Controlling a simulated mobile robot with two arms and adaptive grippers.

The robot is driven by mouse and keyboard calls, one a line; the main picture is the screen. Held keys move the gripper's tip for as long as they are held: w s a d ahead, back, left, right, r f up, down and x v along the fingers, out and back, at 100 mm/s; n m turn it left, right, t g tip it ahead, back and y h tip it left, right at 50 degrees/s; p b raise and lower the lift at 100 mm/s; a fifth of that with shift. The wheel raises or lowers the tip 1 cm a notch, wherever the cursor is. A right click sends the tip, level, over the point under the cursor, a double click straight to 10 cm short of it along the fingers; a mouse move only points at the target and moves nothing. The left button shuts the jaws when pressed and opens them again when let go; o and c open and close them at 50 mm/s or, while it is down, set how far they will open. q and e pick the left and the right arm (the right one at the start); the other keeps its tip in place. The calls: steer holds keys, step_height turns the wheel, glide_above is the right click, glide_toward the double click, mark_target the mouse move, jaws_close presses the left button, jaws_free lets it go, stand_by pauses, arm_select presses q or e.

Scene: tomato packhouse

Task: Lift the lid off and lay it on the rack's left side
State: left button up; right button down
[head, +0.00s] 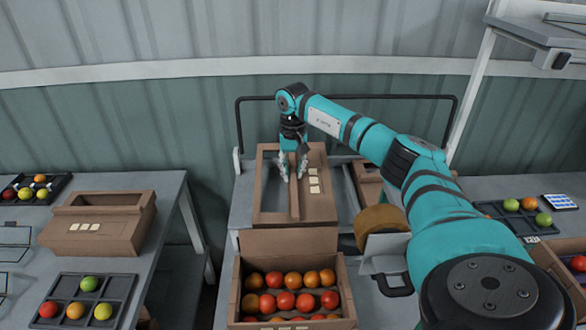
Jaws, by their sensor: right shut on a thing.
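The brown lid (316,199), with a raised bar (295,200) along its middle and small pale labels on its right half, is over the left side of the grey rack (242,206). My right gripper (293,172) points down from above and is shut on the lid's bar. I cannot tell whether the lid rests on the rack or hangs just above it. In front stands an open brown crate (239,283) filled with red and orange tomatoes (286,300). My left gripper is not in view.
Another brown box (367,178) is partly hidden behind my right arm. A dark rail (245,99) runs behind the rack. A left table (165,205) carries a similar brown box (100,228) and tomato trays (85,297). Another tray (506,215) lies at right.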

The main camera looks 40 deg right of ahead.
steer(key=shift+s+a+f, duration=0.1)
steer(key=shift+s+f, duration=0.15)
steer(key=shift+f, duration=0.65)
steer(key=shift+s+a+f+b, duration=0.1)
steer(key=shift+a+b, duration=0.05)
steer(key=shift+b, duration=0.15)
steer(key=c, duration=1.4)
jaws_free()
steer(key=shift+c, duration=0.2)
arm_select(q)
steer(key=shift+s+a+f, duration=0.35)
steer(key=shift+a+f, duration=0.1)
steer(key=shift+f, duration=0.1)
arm_select(e)
steer(key=o, duration=0.3)
steer(key=shift+w+f, duration=0.2)
steer(key=shift+w, duration=0.05)
steer(key=shift+o, duration=0.5)
steer(key=c, duration=0.3)
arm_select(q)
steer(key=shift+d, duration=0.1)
arm_select(e)
steer(key=shift+d+r, duration=0.1)
steer(key=shift+d, duration=0.15)
steer(key=shift+c, duration=0.5)
